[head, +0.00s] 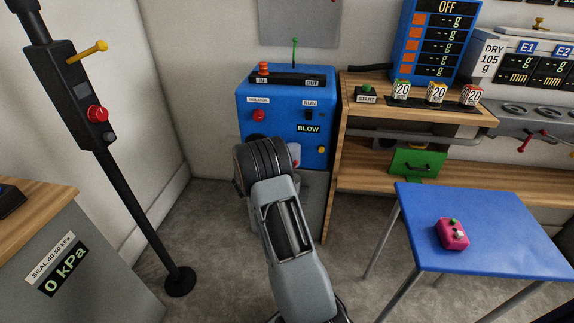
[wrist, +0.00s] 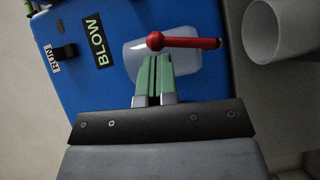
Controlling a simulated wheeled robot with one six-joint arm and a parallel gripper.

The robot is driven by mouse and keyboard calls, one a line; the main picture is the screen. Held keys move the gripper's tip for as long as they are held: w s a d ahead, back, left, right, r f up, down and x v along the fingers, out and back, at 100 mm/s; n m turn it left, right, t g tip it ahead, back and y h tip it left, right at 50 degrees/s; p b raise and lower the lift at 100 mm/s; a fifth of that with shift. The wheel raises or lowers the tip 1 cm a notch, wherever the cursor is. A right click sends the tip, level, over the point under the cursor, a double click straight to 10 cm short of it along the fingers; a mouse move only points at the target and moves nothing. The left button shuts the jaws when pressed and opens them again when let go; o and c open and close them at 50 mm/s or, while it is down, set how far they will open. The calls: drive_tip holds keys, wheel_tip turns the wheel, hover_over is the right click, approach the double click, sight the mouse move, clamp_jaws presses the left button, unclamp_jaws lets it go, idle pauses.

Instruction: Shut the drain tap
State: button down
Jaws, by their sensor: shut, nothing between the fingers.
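A red lever (wrist: 190,43) with a round red knob at one end, which looks like the drain tap, shows in the wrist view. It lies across a pale translucent bowl-like part (wrist: 135,60) on the front of the blue machine (wrist: 75,70). My gripper (wrist: 160,58) has two green fingers, shut together and empty. Their tips are just below the knob in the picture; I cannot tell whether they touch it. In the head view the blue machine (head: 285,92) stands against the wall, and my arm hides my gripper and most of the tap area.
The BLOW label (wrist: 94,42) and RUN switch sit beside the tap. A white cylinder (wrist: 275,32) is at the right in the wrist view. The wooden bench (head: 350,135) stands right of the machine. A blue table (head: 500,215) holds a pink box (head: 452,235). A black post (head: 130,200) stands left.

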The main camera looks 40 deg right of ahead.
drive_tip(key=w+a+r+p, duration=0.1)
drive_tip(key=w+a, duration=0.1)
drive_tip(key=a, duration=1.1)
drive_tip(key=shift+w, duration=0.15)
drive_tip(key=shift+r, duration=0.1)
drive_tip(key=s+a+r+m+g+y, duration=0.1)
drive_tip(key=s+a+r+g+y, duration=0.3)
drive_tip(key=s+y, duration=0.5)
drive_tip(key=s+a+r+n+t+y, duration=0.1)
drive_tip(key=s+a+r+t+y, duration=0.2)
drive_tip(key=s+a, duration=1)
drive_tip(key=a+t+y, duration=0.2)
drive_tip(key=y, duration=0.3)
drive_tip(key=shift+s+r+t, duration=0.15)
drive_tip(key=shift+s+t, duration=0.05)
drive_tip(key=shift+t, duration=0.2)
